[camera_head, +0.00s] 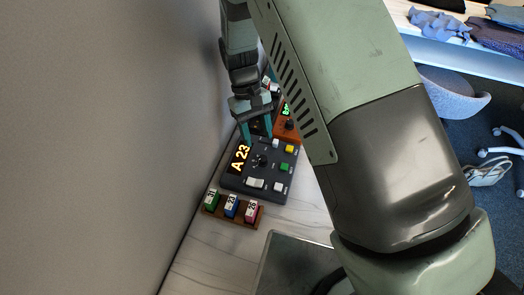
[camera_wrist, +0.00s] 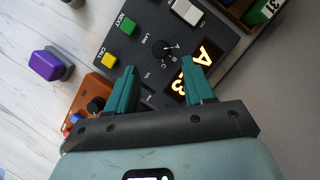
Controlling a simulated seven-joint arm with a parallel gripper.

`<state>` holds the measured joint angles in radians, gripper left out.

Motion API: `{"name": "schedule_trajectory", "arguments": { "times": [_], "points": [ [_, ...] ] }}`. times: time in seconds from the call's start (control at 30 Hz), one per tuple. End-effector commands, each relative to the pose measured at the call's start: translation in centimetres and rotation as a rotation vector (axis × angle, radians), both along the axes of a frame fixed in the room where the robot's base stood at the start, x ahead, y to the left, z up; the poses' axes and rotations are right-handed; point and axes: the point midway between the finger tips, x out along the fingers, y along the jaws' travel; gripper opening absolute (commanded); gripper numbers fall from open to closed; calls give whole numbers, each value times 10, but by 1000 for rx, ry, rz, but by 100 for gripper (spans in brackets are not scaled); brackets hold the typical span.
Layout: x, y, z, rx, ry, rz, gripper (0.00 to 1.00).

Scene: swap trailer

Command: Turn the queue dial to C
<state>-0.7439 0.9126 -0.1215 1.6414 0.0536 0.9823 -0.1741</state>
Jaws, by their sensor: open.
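A dark grey control panel (camera_head: 240,182) lies on the counter, and it also shows in the wrist view (camera_wrist: 217,45). Its black round dial (camera_wrist: 160,49) has letters A, B and C beside it; the dial also shows in the head view (camera_head: 261,160). I cannot make out the dial's pointer clearly. The panel's lit display (camera_head: 239,158) reads A 23; in the wrist view a finger partly covers it. My gripper (camera_wrist: 164,66) is open, with its two teal fingers apart and empty. In the wrist view the dial appears just beyond the fingertips, between their lines. Contact is not visible.
The panel has yellow (camera_wrist: 108,60) and green (camera_wrist: 129,27) buttons and white switches. An orange box (camera_wrist: 88,92) with a black knob adjoins it. A purple block (camera_wrist: 46,66) stands apart. A wooden rack (camera_head: 236,219) holds numbered tags. A grey wall (camera_head: 100,130) runs close along the left.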

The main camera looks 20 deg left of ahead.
Motion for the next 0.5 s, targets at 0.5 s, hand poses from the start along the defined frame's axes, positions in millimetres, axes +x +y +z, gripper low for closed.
{"name": "schedule_trajectory", "arguments": {
  "times": [0.5],
  "points": [
    [-19, -19, -62, -1, 0, 0, 53]
  ]
}}
